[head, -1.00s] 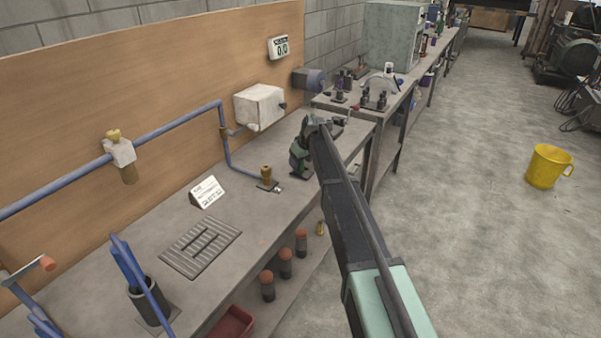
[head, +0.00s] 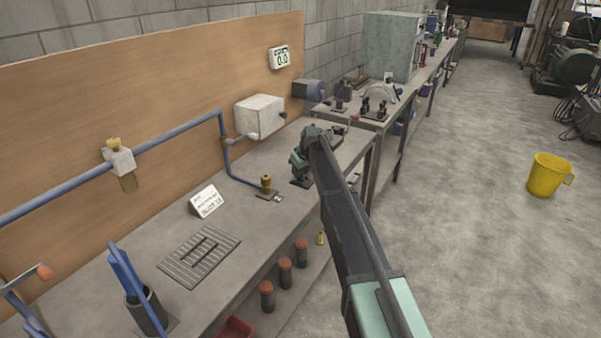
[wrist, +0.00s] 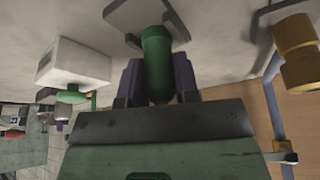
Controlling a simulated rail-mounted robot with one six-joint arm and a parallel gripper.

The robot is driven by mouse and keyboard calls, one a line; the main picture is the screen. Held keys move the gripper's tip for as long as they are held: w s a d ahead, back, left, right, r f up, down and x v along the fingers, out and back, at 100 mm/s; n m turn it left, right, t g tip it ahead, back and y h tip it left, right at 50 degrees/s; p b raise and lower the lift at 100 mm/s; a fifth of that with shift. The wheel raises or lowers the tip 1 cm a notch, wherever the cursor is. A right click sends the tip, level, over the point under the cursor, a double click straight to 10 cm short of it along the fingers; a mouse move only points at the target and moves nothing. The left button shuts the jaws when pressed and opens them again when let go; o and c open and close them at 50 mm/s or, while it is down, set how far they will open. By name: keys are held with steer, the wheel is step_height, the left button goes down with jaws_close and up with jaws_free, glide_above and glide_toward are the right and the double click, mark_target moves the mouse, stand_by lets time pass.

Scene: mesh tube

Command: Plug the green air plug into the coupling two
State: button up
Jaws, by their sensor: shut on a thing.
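My gripper (wrist: 157,82) is shut on the green air plug (wrist: 157,55), a green cylinder held between two purple fingers in the wrist view. In the head view my gripper (head: 301,165) is low over the far part of the bench, and the plug is hard to make out there. The plug's far end is close to a grey plate (wrist: 122,18) on the bench; I cannot tell whether they touch. A brass fitting (head: 266,182) stands upright on the bench left of my gripper; it also shows in the wrist view (wrist: 298,62). No readable marking shows which coupling is two.
A white box (head: 260,115) and blue pipe (head: 180,122) are on the wooden backboard. A label card (head: 206,201), slotted plate (head: 199,257) and holder with blue tools (head: 147,308) stand on the bench. A second bench with fixtures (head: 375,107) lies beyond.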

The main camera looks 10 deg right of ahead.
step_height(320, 180, up, 20)
steer(key=p, duration=1.9)
steer(key=shift+p, duration=0.4)
